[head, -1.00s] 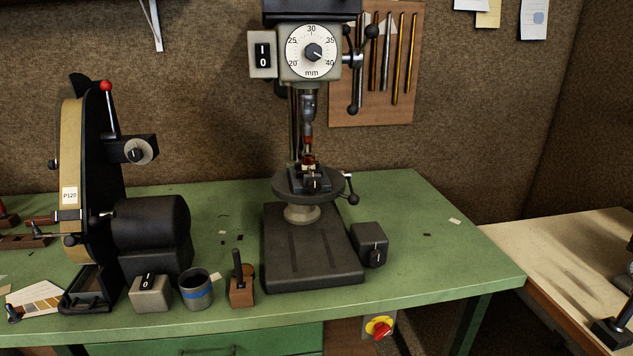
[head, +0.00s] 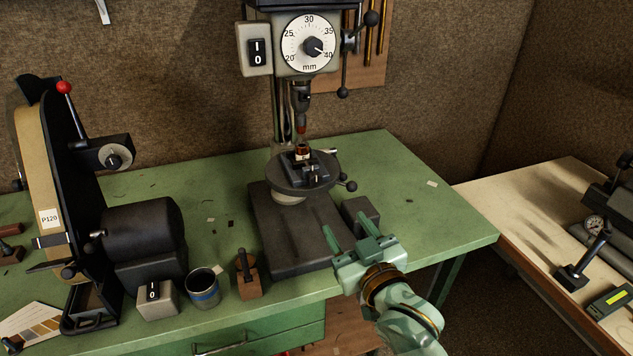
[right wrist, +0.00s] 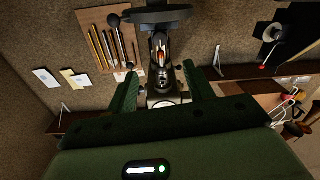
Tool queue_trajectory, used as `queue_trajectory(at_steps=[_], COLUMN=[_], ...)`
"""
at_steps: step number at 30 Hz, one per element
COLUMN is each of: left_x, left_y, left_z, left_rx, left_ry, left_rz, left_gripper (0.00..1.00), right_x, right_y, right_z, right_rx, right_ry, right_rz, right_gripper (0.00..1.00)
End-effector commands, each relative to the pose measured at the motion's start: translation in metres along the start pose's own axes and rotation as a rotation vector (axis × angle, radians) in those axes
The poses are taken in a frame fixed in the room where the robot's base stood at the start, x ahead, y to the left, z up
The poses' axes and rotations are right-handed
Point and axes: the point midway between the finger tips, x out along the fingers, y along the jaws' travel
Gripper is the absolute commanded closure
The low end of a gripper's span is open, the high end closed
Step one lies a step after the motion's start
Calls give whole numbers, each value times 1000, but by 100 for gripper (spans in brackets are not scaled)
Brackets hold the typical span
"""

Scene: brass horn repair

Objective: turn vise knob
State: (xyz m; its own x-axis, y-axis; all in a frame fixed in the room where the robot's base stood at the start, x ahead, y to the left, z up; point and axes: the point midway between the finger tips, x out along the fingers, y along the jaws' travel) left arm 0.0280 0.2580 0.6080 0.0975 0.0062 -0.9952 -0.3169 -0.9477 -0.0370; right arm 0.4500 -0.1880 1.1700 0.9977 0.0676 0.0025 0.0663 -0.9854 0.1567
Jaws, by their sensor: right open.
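The small dark vise (head: 308,172) sits on the round table (head: 290,188) of the drill press. A small copper-coloured part (head: 302,149) stands upright at the vise, under the drill's tip. The vise knob is too small to make out surely; a small light end (head: 315,180) shows at the vise's front. My right gripper (head: 345,232) is open and empty, in front of and below the vise, to its right, over the front of the bench. Its two fingers also show spread in the right wrist view (right wrist: 162,88), with the press between and beyond them. My left gripper is not in view.
The drill press head (head: 308,45) stands above the vise, and a ball-ended table handle (head: 349,186) juts out right. A grey switch box (head: 361,215) is close to my right gripper. A belt sander (head: 142,235), blue-banded cup (head: 203,288) and wooden block (head: 249,284) stand left.

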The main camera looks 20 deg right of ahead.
Motion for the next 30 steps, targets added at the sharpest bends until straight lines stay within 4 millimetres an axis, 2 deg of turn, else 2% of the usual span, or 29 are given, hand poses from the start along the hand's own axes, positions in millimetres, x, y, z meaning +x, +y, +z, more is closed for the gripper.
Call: queue_trajectory(at_steps=[6,12,18,24,30], left_x=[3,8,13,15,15], left_y=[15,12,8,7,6], left_z=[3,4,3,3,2], left_rx=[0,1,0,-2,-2], left_ry=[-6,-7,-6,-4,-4], left_rz=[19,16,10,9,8], left_gripper=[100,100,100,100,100], right_x=[48,100,136,152,153], right_y=[0,-1,-1,-1,-1], right_z=[0,2,3,2,2], right_rx=[2,1,1,1,1], right_ry=[2,0,-2,-2,-2], right_rz=[0,0,0,0,-1], right_gripper=[48,48,48,48,48])
